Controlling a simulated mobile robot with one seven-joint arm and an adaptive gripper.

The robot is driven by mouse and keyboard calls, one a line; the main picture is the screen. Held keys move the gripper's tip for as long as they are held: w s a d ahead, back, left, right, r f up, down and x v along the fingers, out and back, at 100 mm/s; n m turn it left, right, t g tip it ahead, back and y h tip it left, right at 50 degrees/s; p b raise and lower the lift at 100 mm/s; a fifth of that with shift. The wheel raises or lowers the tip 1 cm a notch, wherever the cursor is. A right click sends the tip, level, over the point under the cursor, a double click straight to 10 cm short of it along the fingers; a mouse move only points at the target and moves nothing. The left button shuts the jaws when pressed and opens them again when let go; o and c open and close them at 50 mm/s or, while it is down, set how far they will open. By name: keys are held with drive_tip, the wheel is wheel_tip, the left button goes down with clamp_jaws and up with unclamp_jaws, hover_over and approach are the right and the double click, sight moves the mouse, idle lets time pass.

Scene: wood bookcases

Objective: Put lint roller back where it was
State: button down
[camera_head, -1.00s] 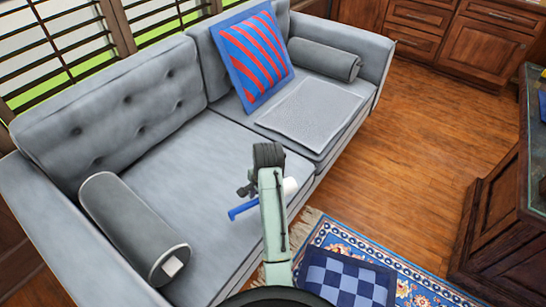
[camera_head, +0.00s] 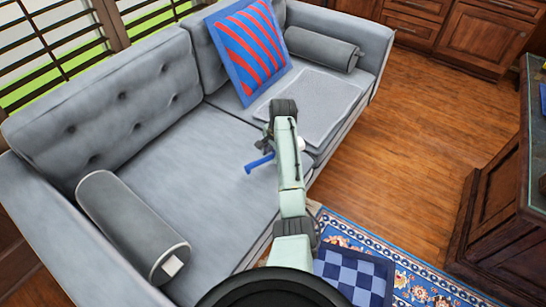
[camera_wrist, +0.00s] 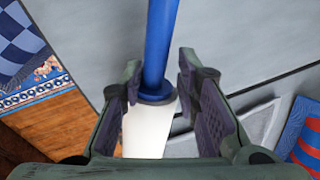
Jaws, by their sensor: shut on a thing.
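The lint roller has a blue handle and a white roll. In the head view its handle (camera_head: 259,163) sticks out to the left of my gripper (camera_head: 268,146), and a bit of the white roll shows to the right. In the wrist view the lint roller (camera_wrist: 148,128) runs between the two fingers of my gripper (camera_wrist: 158,78), handle pointing up the picture. My gripper is shut on it and holds it above the grey sofa (camera_head: 200,145). My wrist hides part of the roller in the head view.
A grey folded blanket or mat (camera_head: 318,105) lies on the right seat. A striped red and blue pillow (camera_head: 248,48) and two grey bolsters, left (camera_head: 130,225) and right (camera_head: 322,48), are on the sofa. The left seat is clear. A dark wooden table (camera_head: 505,200) stands right.

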drive_tip(key=shift+w, duration=0.35)
drive_tip(key=shift+d+f, duration=0.1)
drive_tip(key=shift+f, duration=0.1)
wheel_tip(320, 180, down, 3)
drive_tip(key=shift+f+p, duration=0.15)
drive_tip(key=shift+p, duration=0.2)
drive_tip(key=c, duration=1.2)
unclamp_jaws()
drive_tip(key=r, duration=0.4)
drive_tip(key=s+d+r+b, duration=0.1)
drive_tip(key=r, duration=0.7)
drive_tip(key=shift+s+d, duration=0.2)
drive_tip(key=shift+s, duration=0.15)
